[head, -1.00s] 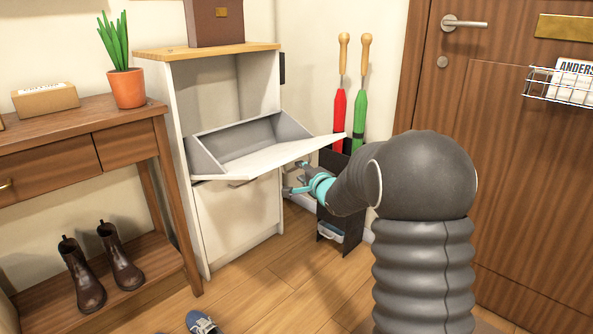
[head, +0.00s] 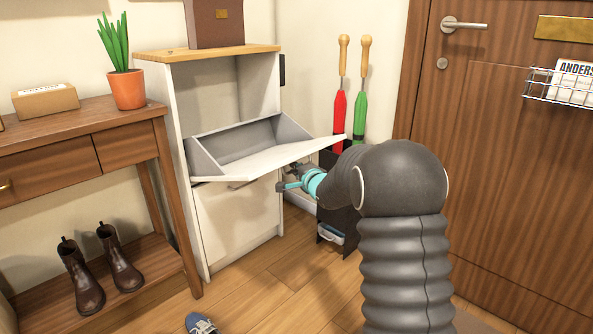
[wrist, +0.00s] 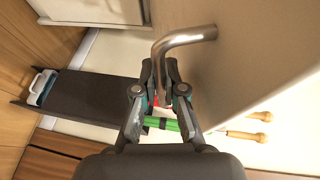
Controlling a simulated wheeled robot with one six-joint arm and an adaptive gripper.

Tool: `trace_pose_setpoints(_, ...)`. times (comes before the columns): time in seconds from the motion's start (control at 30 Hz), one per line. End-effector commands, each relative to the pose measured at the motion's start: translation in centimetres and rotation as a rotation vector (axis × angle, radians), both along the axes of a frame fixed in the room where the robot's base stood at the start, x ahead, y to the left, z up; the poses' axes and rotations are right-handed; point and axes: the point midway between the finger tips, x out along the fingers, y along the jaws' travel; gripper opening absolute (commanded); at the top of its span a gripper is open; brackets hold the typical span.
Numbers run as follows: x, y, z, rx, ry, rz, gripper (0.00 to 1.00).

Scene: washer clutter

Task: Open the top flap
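The top flap (head: 265,158) of the white cabinet (head: 238,215) is tilted outward, and its grey inner compartment shows in the head view. A metal bar handle (wrist: 188,36) is on the flap's outer face; its curved end runs between my fingers in the wrist view. My gripper (head: 286,179) is under the right part of the flap in the head view. In the wrist view my gripper (wrist: 159,68) has its fingers drawn close on both sides of the handle bar and appears shut on it. The contact itself is partly hidden.
A dark stand (head: 338,222) with red (head: 339,115) and green (head: 360,115) umbrellas stands right of the cabinet, close to my arm. A wooden console table (head: 70,130) with a potted plant (head: 127,88) is left. A blue shoe (head: 201,324) lies on the floor.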

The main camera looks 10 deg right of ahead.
Motion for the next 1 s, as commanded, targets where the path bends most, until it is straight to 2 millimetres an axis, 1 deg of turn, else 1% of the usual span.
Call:
trace_pose_setpoints(0.27,0.0,0.0,0.4,-0.003,0.003,0.000,0.00)
trace_pose_setpoints(0.8,1.0,0.7,4.6,-0.043,0.059,0.000,0.00)
trace_pose_setpoints(0.9,1.3,0.9,5.2,-0.044,0.057,0.000,0.00)
trace_pose_setpoints(1.0,1.4,0.9,5.2,-0.043,0.056,0.000,0.00)
